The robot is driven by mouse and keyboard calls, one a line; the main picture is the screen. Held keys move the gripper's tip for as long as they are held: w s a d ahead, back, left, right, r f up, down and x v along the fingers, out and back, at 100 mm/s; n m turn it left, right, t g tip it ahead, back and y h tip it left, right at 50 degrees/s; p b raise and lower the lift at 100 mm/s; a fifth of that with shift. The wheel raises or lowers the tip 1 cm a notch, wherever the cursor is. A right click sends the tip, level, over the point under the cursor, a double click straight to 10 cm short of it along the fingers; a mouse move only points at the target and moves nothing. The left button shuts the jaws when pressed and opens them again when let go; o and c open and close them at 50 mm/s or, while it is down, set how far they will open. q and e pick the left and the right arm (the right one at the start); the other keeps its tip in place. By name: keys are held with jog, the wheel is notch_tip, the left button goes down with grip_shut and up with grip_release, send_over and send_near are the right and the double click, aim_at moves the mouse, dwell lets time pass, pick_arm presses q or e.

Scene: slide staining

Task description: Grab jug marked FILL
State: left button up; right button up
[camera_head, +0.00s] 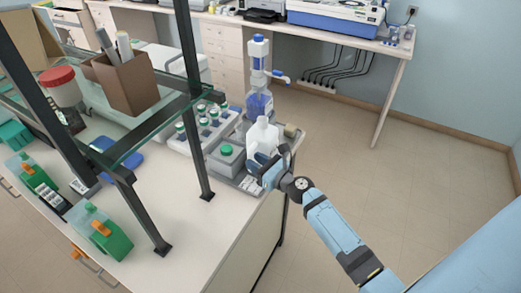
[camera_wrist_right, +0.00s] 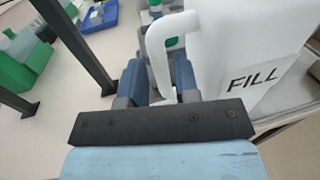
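The white jug marked FILL (camera_head: 262,138) stands upright at the near right corner of the bench, and its label and handle show large in the right wrist view (camera_wrist_right: 225,55). My right gripper (camera_head: 264,165) reaches in from the lower right to the jug. In the right wrist view its two blue-grey fingers (camera_wrist_right: 160,80) lie on either side of the handle, which fills the narrow gap between them; it looks shut on the handle. The fingertips are partly hidden behind the jug in the head view. My left gripper is not in view.
A dispenser bottle with blue liquid (camera_head: 259,100) stands just behind the jug. A grey box with a green cap (camera_head: 226,157) and a rack of capped bottles (camera_head: 203,125) are to its left. A dark-framed glass shelf (camera_head: 150,130) rises over the bench. The floor at right is clear.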

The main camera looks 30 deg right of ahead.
jog(key=x, duration=0.2)
jog(key=shift+w+a+f, duration=0.1)
jog(key=shift+w, duration=0.15)
grip_shut()
jog(key=shift+r, duration=0.25)
